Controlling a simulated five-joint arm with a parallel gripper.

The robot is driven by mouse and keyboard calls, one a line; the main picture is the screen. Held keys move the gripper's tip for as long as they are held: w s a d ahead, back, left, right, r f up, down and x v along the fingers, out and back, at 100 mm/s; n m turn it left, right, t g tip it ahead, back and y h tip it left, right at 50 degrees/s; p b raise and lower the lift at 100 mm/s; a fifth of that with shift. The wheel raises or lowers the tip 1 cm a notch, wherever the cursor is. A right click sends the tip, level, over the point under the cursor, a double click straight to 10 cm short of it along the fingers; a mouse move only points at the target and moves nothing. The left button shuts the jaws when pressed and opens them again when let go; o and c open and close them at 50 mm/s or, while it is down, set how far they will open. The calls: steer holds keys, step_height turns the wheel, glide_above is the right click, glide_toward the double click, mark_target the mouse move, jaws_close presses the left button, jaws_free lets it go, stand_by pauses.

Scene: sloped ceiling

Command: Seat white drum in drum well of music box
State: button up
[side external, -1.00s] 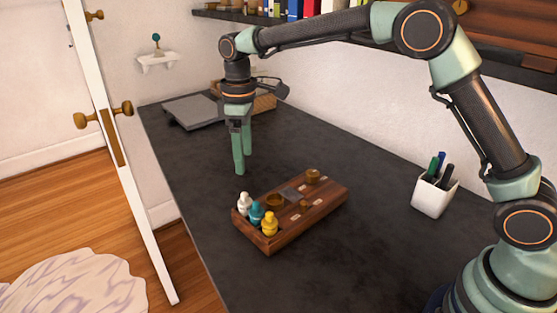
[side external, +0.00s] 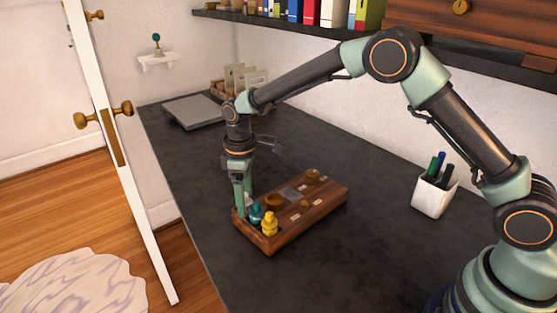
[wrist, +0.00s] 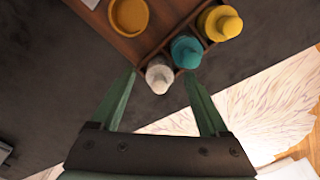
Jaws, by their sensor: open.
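The music box (side external: 318,208) is a long wooden case on the dark desk, and its corner also shows in the wrist view (wrist: 142,50). The white drum (wrist: 159,76) stands in the end row beside the teal drum (wrist: 186,51) and the yellow drum (wrist: 220,22). My open gripper (side external: 243,205) is down at that end of the box. In the wrist view, the fingers of my gripper (wrist: 159,80) appear on either side of the white drum, without visible grip. In the side view my fingers mostly hide the white drum. A round ochre recess (wrist: 130,15) shows in the box top; I cannot tell if it is the drum well.
A white pen cup (side external: 434,195) stands right of the box. A grey laptop-like slab (side external: 193,111) and a file holder (side external: 238,80) lie at the far end. The desk around the box is otherwise clear. A shelf of books (side external: 330,14) hangs above.

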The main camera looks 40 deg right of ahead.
jaws_close()
stand_by(0.3)
step_height(320, 180, up, 18)
glide_above(293, 204)
steer(key=w+a, duration=0.3)
steer(key=a, duration=0.1)
step_height(293, 204, down, 12)
steer(key=f, duration=0.1)
steer(key=shift+n, duration=0.5)
steer(key=shift+s+d+f, duration=0.1)
steer(key=shift+s+f, duration=0.05)
steer(key=shift+f, duration=2.25)
